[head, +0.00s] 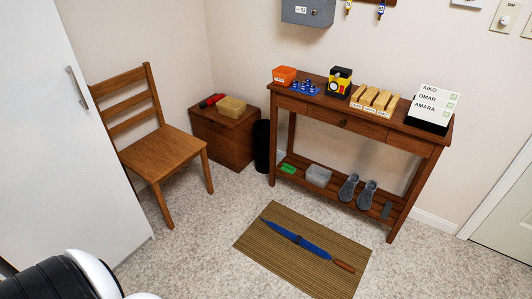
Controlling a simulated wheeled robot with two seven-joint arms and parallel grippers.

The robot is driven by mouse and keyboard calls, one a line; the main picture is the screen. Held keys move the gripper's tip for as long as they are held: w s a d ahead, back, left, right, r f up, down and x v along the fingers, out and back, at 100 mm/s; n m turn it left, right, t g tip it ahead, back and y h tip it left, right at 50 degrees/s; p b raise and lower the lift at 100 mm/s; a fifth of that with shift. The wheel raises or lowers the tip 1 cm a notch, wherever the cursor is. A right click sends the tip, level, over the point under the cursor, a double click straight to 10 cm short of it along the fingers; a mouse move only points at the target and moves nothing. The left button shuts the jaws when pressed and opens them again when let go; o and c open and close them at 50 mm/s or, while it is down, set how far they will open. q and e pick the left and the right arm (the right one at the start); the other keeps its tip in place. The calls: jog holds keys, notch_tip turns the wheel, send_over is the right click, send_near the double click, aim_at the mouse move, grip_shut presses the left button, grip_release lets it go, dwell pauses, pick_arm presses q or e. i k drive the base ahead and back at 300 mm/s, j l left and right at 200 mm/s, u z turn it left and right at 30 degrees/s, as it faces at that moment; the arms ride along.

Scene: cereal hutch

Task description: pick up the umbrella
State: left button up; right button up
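A blue folded umbrella (295,238) with a brown handle (344,266) lies diagonally on a woven tan mat (262,241) on the floor. Its tip points to the upper left and its handle to the lower right. Neither of my grippers is in view. Only a white and black part of my own body shows at the lower left corner, well apart from the umbrella.
A wooden console table (343,122) with a lower shelf stands behind the mat. A wooden chair (160,153), a wooden box (225,136) and a black bin (262,146) stand to the left. A white cabinet (60,130) is at far left. Carpet around the mat is clear.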

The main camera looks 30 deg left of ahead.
aim_at(298, 239)
jog(key=u, duration=0.3)
jog(key=i+l+u, duration=0.55)
jog(key=l+u, duration=0.3)
jog(key=l, duration=0.15)
